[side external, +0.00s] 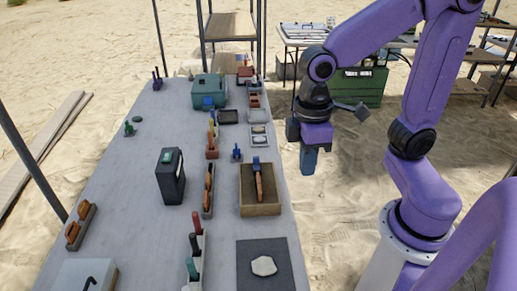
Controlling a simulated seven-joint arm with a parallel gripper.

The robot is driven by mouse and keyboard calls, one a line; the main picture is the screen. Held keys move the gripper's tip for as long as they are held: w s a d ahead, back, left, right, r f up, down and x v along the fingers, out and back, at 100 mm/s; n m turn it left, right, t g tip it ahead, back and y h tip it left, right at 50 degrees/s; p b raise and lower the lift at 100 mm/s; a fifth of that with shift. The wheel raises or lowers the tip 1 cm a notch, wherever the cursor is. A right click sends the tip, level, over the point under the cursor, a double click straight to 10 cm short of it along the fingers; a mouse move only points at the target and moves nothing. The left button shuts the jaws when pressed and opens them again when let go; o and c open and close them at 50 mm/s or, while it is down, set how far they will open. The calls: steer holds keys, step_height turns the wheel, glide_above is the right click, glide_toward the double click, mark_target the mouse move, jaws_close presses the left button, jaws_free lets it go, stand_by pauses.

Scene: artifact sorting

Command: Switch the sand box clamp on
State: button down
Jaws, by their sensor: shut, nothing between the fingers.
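The sand box is a shallow wooden tray (247,207) with sandy filling, near the table's right edge in the side external view. A brown, elongated piece (259,187) stands or lies in it. A blue part (256,164) sits at the top of that piece, near the box's far rim; it may be the clamp, but its switch is too small to make out. My gripper (309,172) points down beyond the table's right edge, up and to the right of the box. It is shut and empty, apart from the box and the blue part.
A small blue fixture (237,154) stands left of the box's far end. A dark upright case (170,176), a rack with brown pieces (208,190) and a dark mat (247,270) with a pale stone (264,266) are nearby. A teal box (207,92) stands farther back.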

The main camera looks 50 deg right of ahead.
steer(key=w+a+m+g, duration=0.15)
steer(key=w+m, duration=0.35)
steer(key=w, duration=1)
steer(key=w+d+f+m, duration=0.1)
steer(key=w+d+m, duration=0.1)
steer(key=w, duration=0.5)
steer(key=w+d+f+m, duration=0.1)
steer(key=w+d+m, duration=0.2)
steer(key=w, duration=0.3)
steer(key=w+d+f+m+y, duration=0.1)
steer(key=w+d+f+m, duration=0.2)
steer(key=d, duration=0.5)
steer(key=w+d+f+m+g+y, duration=0.1)
steer(key=w+d+f+m, duration=0.1)
steer(key=d+f, duration=0.3)
steer(key=w+d+f+m+y, duration=0.1)
steer(key=w+d+f+m, duration=0.2)
steer(key=d, duration=0.7)
steer(key=shift+w+d+f+m, duration=0.3)
steer(key=shift+w+d+f, duration=0.1)
steer(key=shift+f, duration=0.15)
steer(key=shift+f, duration=0.1)
